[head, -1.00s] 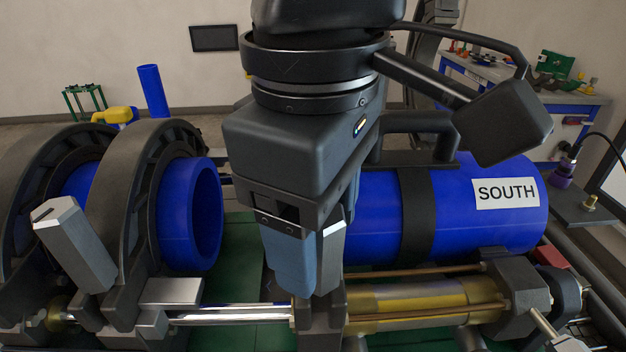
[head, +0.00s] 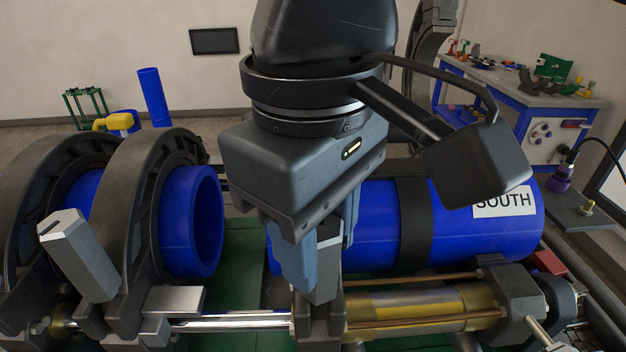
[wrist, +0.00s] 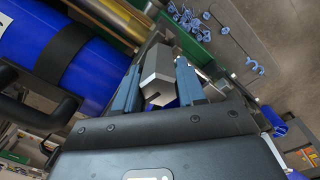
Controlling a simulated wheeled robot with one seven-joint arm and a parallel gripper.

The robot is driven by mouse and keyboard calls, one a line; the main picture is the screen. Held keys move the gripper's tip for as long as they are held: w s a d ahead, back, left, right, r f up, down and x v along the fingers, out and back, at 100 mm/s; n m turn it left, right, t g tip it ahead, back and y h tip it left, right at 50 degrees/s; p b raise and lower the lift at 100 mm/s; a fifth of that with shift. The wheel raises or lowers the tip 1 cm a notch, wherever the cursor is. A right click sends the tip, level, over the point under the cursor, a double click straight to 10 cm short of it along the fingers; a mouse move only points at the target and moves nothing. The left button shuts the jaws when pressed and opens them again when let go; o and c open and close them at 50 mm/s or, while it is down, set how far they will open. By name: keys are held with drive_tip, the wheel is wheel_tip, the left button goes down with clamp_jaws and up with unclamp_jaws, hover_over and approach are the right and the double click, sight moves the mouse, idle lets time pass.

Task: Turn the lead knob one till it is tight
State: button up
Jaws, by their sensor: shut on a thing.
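A grey, faceted metal knob (head: 327,262) stands upright on the near side of the clamp, over the silver rod. My gripper (head: 312,262) points down from above, with its blue fingers on either side of this knob, shut on it. In the wrist view the knob (wrist: 157,72) sits between the two blue fingers (wrist: 157,88), its slotted end towards the camera. A second grey knob (head: 78,255) stands tilted and free on the left clamp. The frames do not show which knob carries the name lead knob one, nor how tight the held one is.
A blue pipe (head: 192,225) sits in the black left clamps (head: 150,190). A blue pipe marked SOUTH (head: 470,235) lies right, behind my gripper. A brass cylinder (head: 410,310) runs along the front right. A workbench (head: 520,95) stands at the back right.

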drive_tip(key=shift+m, duration=0.3)
drive_tip(key=shift+r, duration=0.1)
drive_tip(key=shift+m+p, duration=0.7)
drive_tip(key=shift+m, duration=0.8)
drive_tip(key=shift+r+m+p, duration=0.1)
drive_tip(key=shift+m+p, duration=0.75)
drive_tip(key=shift+m, duration=0.65)
drive_tip(key=shift+f, duration=0.2)
